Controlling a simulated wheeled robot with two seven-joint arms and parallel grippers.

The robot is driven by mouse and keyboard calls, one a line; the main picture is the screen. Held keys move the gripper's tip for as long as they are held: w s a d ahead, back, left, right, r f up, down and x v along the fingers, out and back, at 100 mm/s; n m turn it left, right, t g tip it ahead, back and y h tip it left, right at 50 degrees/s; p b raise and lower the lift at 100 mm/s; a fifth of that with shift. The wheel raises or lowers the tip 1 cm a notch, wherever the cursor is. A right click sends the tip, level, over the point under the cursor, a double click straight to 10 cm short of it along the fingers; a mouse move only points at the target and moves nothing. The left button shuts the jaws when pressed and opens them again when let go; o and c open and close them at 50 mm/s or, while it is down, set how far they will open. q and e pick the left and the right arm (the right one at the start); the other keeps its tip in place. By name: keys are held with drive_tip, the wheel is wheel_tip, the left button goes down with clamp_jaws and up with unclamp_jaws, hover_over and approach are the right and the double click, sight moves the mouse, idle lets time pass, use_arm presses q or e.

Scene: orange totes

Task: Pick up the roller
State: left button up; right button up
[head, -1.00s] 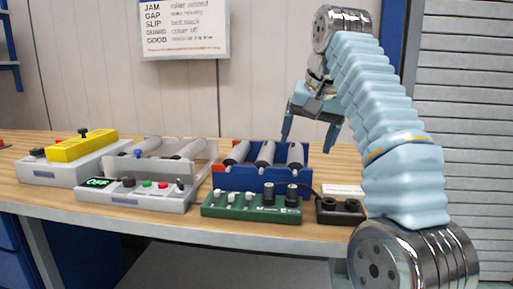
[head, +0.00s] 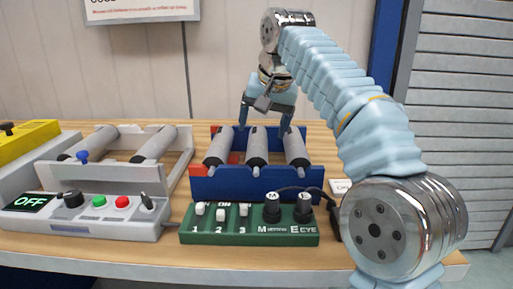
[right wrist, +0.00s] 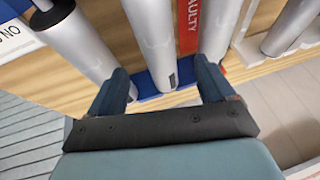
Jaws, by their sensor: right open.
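A blue rack (head: 240,188) on the bench holds three grey rollers side by side: left (head: 218,148), middle (head: 257,148) and right (head: 295,148). My right gripper (head: 265,122) is open, pointing down at the back of the rack, with its fingers about the far end of the middle roller. In the right wrist view the open fingers (right wrist: 163,85) stand either side of that roller's end (right wrist: 152,40), with visible gaps. I cannot tell how high the fingertips are above it. A red strip marked FAULTY (right wrist: 188,25) lies beside it. My left gripper is not in view.
A grey frame (head: 100,178) with two more rollers (head: 155,145) stands to the left. In front are a grey control box reading OFF (head: 95,222) and a green switch box (head: 250,232). A yellow object (head: 25,140) is far left. The wall is close behind.

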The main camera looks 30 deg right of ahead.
sight(259, 140)
drive_tip(key=x, duration=0.7)
drive_tip(key=shift+f, duration=0.1)
drive_tip(key=shift+c, duration=0.2)
drive_tip(key=shift+d, duration=0.1)
drive_tip(key=c, duration=1.4)
drive_tip(key=shift+o, duration=0.2)
